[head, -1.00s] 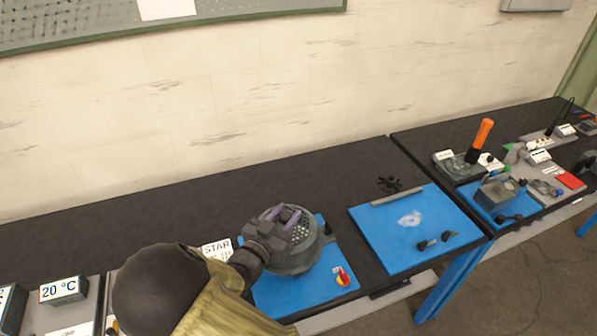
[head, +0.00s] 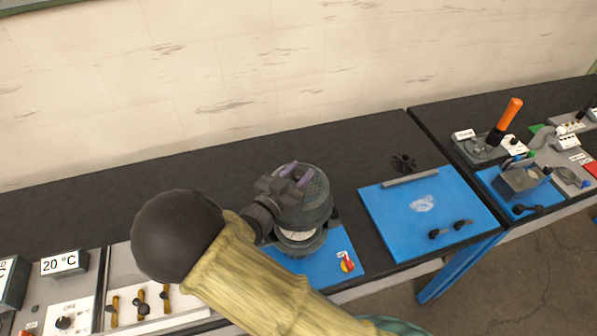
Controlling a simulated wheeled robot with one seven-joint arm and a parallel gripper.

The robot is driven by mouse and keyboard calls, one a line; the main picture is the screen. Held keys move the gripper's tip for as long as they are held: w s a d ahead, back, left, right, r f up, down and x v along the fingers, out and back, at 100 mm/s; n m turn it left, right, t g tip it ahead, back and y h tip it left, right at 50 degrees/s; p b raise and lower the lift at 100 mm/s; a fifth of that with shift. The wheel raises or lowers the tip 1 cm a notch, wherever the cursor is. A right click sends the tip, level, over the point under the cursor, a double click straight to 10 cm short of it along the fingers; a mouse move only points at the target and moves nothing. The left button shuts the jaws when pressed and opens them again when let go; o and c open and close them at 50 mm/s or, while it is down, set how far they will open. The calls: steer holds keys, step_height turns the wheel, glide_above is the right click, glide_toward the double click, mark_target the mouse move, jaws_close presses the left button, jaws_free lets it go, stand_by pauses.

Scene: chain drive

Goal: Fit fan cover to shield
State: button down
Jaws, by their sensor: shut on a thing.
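The fan cover (head: 316,207) is a dark grey, round cap with a perforated end. My gripper (head: 295,173), with purple fingers, is shut on its upper end. The cover is above a dark grey round part (head: 302,248), which looks like the shield, on a blue board (head: 335,267). A lighter band shows between the cover and this part, so they look apart on the visible side. My wrist and arm hide the left side of both, and I cannot tell whether they touch there.
A red and yellow switch (head: 347,262) sits at the board's front right. Another blue board (head: 400,235) at right carries two small black-handled parts. A black spidery part (head: 403,163) lies behind it. Control panels stand at lower left. The black bench top behind is clear.

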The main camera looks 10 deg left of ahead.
steer(key=shift+s+f+b, duration=0.1)
steer(key=shift+f+b, duration=0.7)
steer(key=shift+f, duration=0.15)
steer(key=shift+f+b, duration=1.45)
steer(key=shift+f, duration=0.5)
steer(key=shift+f+b, duration=2.9)
steer(key=shift+f, duration=0.6)
steer(key=c, duration=0.9)
jaws_free()
steer(key=shift+s, duration=0.1)
steer(key=b+v, duration=0.5)
steer(key=v, duration=1.2)
steer(key=shift+a+r, duration=0.1)
steer(key=shift+a, duration=0.15)
